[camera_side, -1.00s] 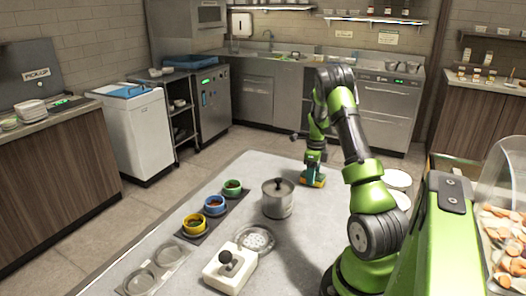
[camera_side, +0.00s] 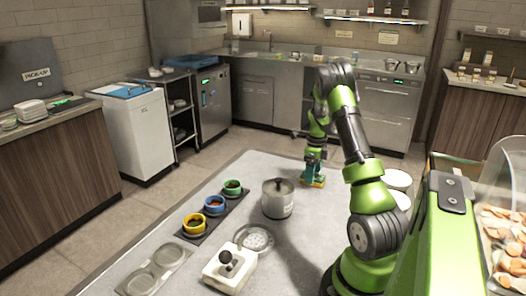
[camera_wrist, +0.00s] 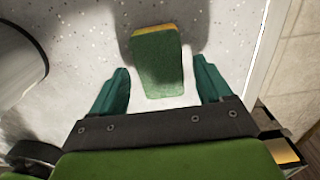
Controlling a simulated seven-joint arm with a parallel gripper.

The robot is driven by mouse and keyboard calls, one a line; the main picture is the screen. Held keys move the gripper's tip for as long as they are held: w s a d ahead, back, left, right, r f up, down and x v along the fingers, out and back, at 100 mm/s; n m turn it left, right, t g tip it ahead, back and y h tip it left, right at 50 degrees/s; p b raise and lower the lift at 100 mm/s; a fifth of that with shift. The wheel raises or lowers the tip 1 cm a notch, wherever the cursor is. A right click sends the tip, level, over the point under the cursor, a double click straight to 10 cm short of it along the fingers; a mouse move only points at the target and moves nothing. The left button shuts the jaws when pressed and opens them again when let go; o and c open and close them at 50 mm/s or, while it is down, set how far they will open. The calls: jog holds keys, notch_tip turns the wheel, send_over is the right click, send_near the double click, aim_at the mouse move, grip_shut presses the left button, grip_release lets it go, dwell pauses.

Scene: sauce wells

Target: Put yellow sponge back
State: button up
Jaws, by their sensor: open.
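The sponge (camera_wrist: 158,62) lies on the light worktop in the wrist view, with a green top face and a yellow edge at its far end. A little yellow of the sponge (camera_side: 319,184) shows low by my gripper in the side view. My gripper (camera_wrist: 160,84) is open, its two teal fingers on either side of the near part of the sponge with gaps between. In the side view my gripper (camera_side: 312,180) is low over the far end of the worktop, and its fingers hide most of the sponge.
A lidded steel pot (camera_side: 277,199) stands left of my gripper. Green, blue and yellow sauce cups (camera_side: 214,206) sit in a dark holder farther left. A perforated round plate (camera_side: 254,239) and a white block with a black knob (camera_side: 229,271) are nearer. White plates (camera_side: 397,181) are at right.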

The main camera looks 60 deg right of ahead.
notch_tip(320, 180, up, 10)
jog(key=r, duration=0.1)
jog(key=w+a+r+n+t, duration=0.1)
jog(key=w+a+r+n, duration=0.25)
jog(key=a, duration=0.25)
jog(key=w+a+r+n+t, duration=0.1)
jog(key=w+a+r+n, duration=0.2)
jog(key=a+n, duration=0.25)
jog(key=w+a+r+n+t, duration=0.1)
jog(key=a+r+n, duration=0.15)
jog(key=a, duration=0.45)
jog(key=a+r+n+t, duration=0.1)
jog(key=a+n, duration=0.3)
jog(key=a, duration=0.2)
jog(key=s+a+n+t, duration=0.1)
jog(key=s+a+n, duration=0.1)
jog(key=a+n, duration=0.3)
jog(key=s+a+n+t+y, duration=0.1)
jog(key=s+a+n, duration=0.2)
jog(key=a+n, duration=0.3)
jog(key=s+a+r+n+t+y, duration=0.1)
jog(key=s+a+n, duration=0.2)
jog(key=a+n, duration=0.2)
jog(key=a, duration=0.3)
jog(key=shift+a, duration=0.15)
jog(key=shift+r+n, duration=0.1)
jog(key=shift+n, duration=0.15)
